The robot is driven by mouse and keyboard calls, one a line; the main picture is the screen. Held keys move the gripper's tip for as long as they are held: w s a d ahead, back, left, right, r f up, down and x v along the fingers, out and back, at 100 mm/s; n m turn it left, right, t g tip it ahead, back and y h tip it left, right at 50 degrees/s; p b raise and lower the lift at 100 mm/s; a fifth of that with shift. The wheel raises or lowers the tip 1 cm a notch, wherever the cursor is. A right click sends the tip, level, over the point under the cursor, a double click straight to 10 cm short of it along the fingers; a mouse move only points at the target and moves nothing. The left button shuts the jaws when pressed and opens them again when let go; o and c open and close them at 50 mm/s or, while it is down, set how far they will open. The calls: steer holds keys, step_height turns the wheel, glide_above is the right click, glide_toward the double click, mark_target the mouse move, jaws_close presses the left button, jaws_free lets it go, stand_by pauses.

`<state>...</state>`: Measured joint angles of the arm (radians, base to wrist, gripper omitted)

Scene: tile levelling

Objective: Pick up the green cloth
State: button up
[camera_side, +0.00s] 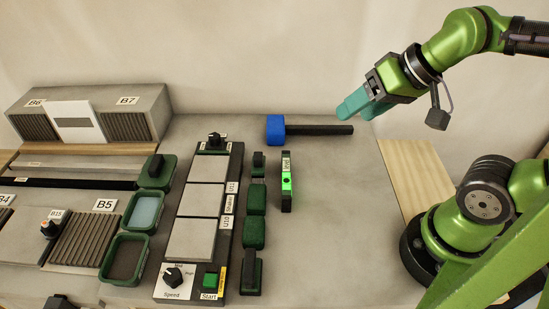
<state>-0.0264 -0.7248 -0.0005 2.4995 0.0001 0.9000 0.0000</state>
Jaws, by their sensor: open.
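Several small dark green pieces lie in a column on the grey worktop right of the tile shaker. Two look like plain soft blocks, an upper one (256,199) and a lower one (254,232). I cannot tell for sure which piece is the green cloth. Two others, at the top (258,163) and the bottom (251,272) of the column, have black handle-like parts. My gripper (358,112), with teal fingers, is open and empty at the upper right, above the worktop. It is well apart from the green pieces, to their upper right.
A mallet with a blue head (275,129) lies below and left of my gripper. A green level (286,182) stands just right of the green pieces. The shaker (233,190) with three pale tiles is to their left, with green-rimmed trays (126,258) beyond. The worktop right of the level is clear.

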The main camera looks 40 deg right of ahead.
steer(key=w+a+f+g, duration=0.3)
steer(key=w+a+g, duration=0.1)
steer(key=w+a, duration=0.2)
steer(key=m+g+h, duration=0.2)
steer(key=m+g, duration=0.1)
steer(key=m, duration=0.2)
glide_above(256, 196)
steer(key=f, duration=1.5)
steer(key=shift+w+d+f, duration=0.1)
steer(key=shift+w, duration=0.2)
steer(key=f, duration=0.5)
steer(key=shift+s+f, duration=0.1)
steer(key=shift+s, duration=0.15)
steer(key=c, duration=0.7)
steer(key=shift+c, duration=0.2)
